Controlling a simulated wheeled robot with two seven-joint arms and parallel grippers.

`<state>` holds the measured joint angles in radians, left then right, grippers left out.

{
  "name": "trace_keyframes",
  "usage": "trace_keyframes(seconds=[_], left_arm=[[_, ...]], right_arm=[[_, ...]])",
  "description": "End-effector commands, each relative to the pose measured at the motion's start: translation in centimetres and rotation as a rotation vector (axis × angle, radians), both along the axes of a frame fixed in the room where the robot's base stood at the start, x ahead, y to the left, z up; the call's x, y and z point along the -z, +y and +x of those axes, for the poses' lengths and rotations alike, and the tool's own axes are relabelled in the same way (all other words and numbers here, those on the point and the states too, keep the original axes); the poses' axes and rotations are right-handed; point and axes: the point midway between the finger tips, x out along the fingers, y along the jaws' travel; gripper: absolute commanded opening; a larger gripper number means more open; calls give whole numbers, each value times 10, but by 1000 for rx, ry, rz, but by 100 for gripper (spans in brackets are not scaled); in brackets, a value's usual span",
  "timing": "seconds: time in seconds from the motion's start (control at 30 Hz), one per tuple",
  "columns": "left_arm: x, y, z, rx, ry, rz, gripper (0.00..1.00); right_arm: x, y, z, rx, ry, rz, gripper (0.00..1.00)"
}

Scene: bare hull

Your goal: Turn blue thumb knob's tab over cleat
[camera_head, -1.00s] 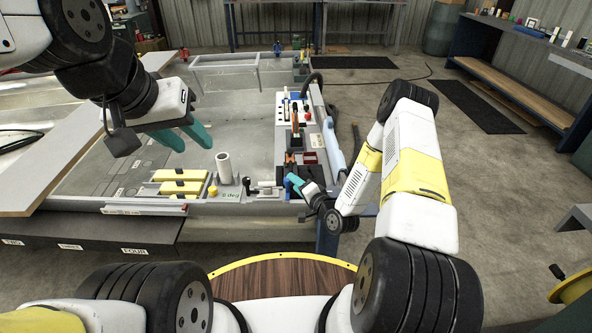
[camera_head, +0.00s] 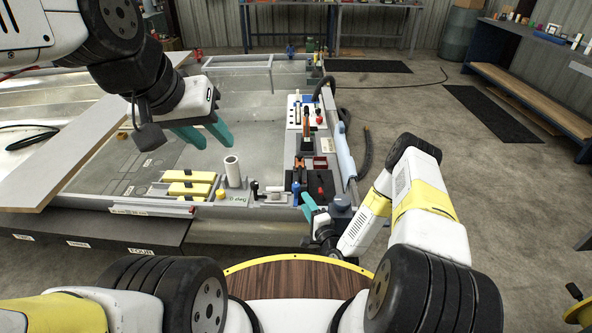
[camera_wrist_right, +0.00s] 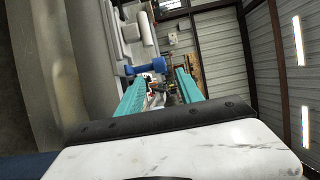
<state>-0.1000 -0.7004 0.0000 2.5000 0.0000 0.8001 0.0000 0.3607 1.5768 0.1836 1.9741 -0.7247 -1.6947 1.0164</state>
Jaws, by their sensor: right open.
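In the right wrist view, a blue knob-like part (camera_wrist_right: 148,67) shows just beyond my fingertips, beside pale fittings. I cannot make out its tab or the cleat. A small blue fitting (camera_head: 291,51) also stands on the hull's far edge in the head view; I cannot tell whether it is a knob. My right gripper (camera_wrist_right: 160,82) is open, its teal fingers apart with nothing gripped. In the head view my right gripper (camera_head: 309,204) is low at the near right corner of the hull. My left gripper (camera_head: 203,132) is open and empty above the hull floor.
Yellow blocks (camera_head: 188,182), a pale upright tube (camera_head: 233,171) and a small black-knobbed lever (camera_head: 255,189) stand along the near edge. Tools and a red box (camera_head: 320,163) line the right side, beside a pale blue cylinder (camera_head: 344,157). The hull's middle is clear.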

Motion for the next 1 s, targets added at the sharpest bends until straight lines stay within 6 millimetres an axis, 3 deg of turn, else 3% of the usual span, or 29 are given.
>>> trace_keyframes(seconds=[0.3,0.5,0.9,1.0], left_arm=[[0,0,0,0,0,0,36],[0,0,0,0,0,0,36],[0,0,0,0,0,0,36],[0,0,0,0,0,0,36]], right_arm=[[-1,25,59,-3,-3,-3,44],[-1,35,83,-2,-2,-2,44],[0,37,90,0,0,-2,44],[0,37,90,0,0,-2,26]])
